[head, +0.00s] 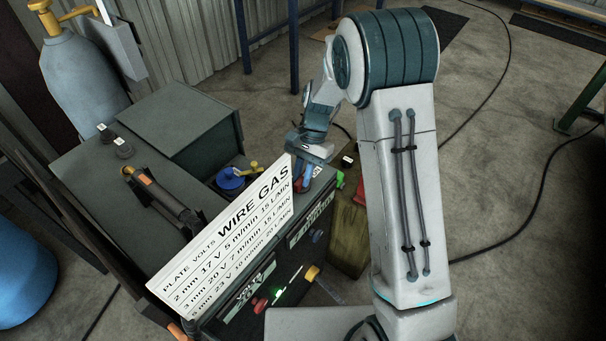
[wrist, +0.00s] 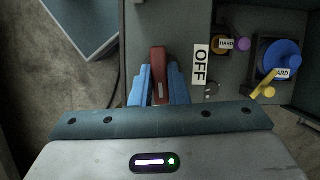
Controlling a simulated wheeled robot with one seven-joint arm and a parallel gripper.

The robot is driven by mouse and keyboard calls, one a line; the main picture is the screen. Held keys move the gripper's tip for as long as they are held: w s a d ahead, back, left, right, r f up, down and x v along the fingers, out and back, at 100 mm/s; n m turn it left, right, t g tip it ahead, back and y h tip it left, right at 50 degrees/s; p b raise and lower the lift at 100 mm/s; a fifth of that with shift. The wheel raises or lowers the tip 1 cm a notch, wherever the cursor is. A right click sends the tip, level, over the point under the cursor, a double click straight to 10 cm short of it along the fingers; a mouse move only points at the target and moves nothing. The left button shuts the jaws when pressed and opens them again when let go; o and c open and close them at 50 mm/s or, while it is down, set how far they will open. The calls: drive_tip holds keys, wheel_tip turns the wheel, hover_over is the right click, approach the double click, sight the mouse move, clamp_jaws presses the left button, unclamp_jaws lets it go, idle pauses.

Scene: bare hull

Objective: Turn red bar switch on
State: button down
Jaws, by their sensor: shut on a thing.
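The red bar switch (wrist: 158,62) shows in the wrist view as a dark red bar on the edge of the grey machine top. The bar's near end is partly hidden between the fingers. In the head view my gripper (head: 305,172) reaches down behind the white sign at the machine's right end, and the sign hides part of the fingers.
A blue knob with a yellow lever (wrist: 280,58) and a purple knob (wrist: 242,44) sit right of the switch. A white wire-gas sign (head: 225,235) stands along the machine's front. A torch (head: 160,198) lies on the machine top. A gas cylinder (head: 82,85) stands at the left.

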drive_tip(key=shift+m, duration=0.6)
drive_tip(key=c, duration=1.4)
unclamp_jaws()
drive_tip(key=v, duration=1.3)
drive_tip(key=shift+d+r+b, duration=0.35)
drive_tip(key=shift+r, duration=0.05)
drive_tip(key=shift+s, duration=0.1)
